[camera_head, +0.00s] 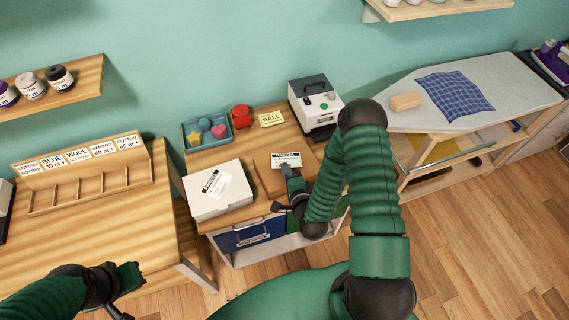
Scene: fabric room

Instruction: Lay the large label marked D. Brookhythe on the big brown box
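A white label (286,160) with a dark heading shows at the middle table; its smaller print is too small to read. My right gripper (287,170) reaches in from the right, with its narrow fingertips together at the label's near edge, and appears shut on it. The label is over the far part of a brown box (267,181); I cannot tell whether it touches the top. My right gripper and forearm hide part of the box. My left gripper (126,284) is at the lower left, away from the box; its fingertips are not clear.
A white box (207,208) with labels on top stands left of the brown box. Behind are a blue tray (192,146) of shapes, a red object (241,117), a yellow card (271,118) and a white machine (314,104). An ironing board (415,118) stands right.

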